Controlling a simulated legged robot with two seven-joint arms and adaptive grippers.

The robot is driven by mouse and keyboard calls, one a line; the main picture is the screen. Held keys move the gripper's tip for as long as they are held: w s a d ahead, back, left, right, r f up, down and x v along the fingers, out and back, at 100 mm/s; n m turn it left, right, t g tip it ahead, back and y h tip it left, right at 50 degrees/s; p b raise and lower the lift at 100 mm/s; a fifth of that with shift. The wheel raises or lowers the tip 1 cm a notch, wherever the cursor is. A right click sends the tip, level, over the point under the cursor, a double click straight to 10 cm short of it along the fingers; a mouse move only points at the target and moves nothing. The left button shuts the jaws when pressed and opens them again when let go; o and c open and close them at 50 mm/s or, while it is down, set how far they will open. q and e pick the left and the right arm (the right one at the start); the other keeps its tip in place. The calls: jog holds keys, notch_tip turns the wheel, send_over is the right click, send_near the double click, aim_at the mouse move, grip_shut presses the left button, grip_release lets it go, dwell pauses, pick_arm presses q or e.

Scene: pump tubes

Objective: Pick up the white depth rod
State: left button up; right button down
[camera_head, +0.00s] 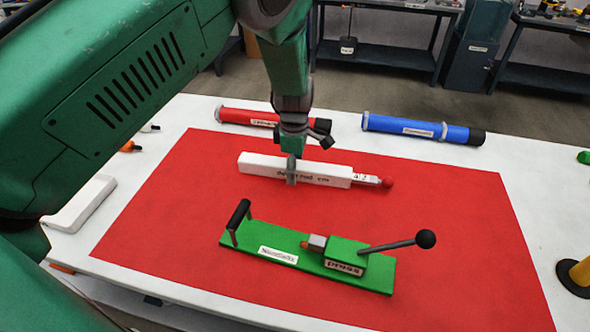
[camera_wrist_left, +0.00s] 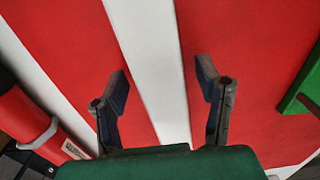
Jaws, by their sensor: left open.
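The white depth rod (camera_head: 329,175) lies on the red mat, with printed lettering on its side and a red ball at its right end. It also shows in the left wrist view (camera_wrist_left: 148,55) as a white bar running between the two fingers. My left gripper (camera_head: 291,172) is over the rod in the head view, with a finger in front of the rod's near side. In the left wrist view the gripper (camera_wrist_left: 163,80) is open, one finger on each side of the rod, with red mat visible between each finger and the rod. My right gripper is not in view.
A green press (camera_head: 345,262) with a black-knobbed lever stands on the mat (camera_head: 440,200) in front of the rod. A red tube (camera_head: 240,117) and a blue tube (camera_head: 405,126) lie behind on the white table (camera_head: 530,165). The mat right of the rod is clear.

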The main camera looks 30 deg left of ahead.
pick_arm(q)
grip_shut()
